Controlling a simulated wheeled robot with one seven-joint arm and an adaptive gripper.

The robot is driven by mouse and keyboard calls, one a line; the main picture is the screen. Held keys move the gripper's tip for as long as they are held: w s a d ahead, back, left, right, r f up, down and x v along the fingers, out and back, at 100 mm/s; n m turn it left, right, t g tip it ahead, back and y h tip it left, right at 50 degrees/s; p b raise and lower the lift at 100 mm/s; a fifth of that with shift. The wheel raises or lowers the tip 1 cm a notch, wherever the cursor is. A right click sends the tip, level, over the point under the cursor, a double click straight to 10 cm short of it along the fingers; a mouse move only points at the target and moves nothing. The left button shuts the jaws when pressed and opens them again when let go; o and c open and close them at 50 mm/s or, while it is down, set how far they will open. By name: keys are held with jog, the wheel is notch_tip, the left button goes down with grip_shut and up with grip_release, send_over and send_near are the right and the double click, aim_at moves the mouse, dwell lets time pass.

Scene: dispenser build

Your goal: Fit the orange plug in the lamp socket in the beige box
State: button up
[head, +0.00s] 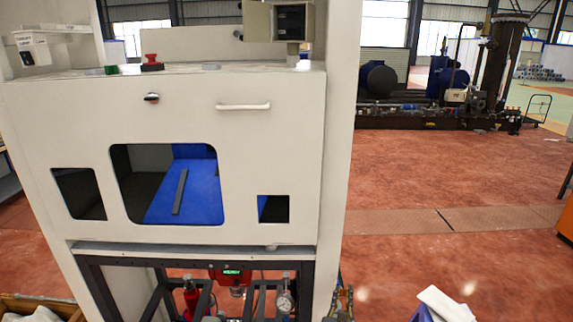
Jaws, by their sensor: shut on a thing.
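A small beige box (259,22) with its door standing open is at the top of the white machine, right of centre. Dark, socket-like parts (291,19) show inside it; which one is the lamp socket I cannot tell. I do not see the orange plug. My gripper is not in view, so its place relative to the box does not show.
The white machine cabinet (190,95) fills the left, with a handle (243,106), window openings and a red button (152,62) on its ledge. A labelled white box (32,50) hangs upper left. Open red floor (450,190) lies to the right.

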jog(key=shift+t, duration=0.7)
notch_tip(320, 180, up, 12)
jog(key=p, duration=1)
jog(key=shift+f, duration=0.2)
jog(key=shift+c, duration=0.2)
jog(key=shift+r+t+h+p, duration=0.3)
jog(key=shift+h, duration=0.2)
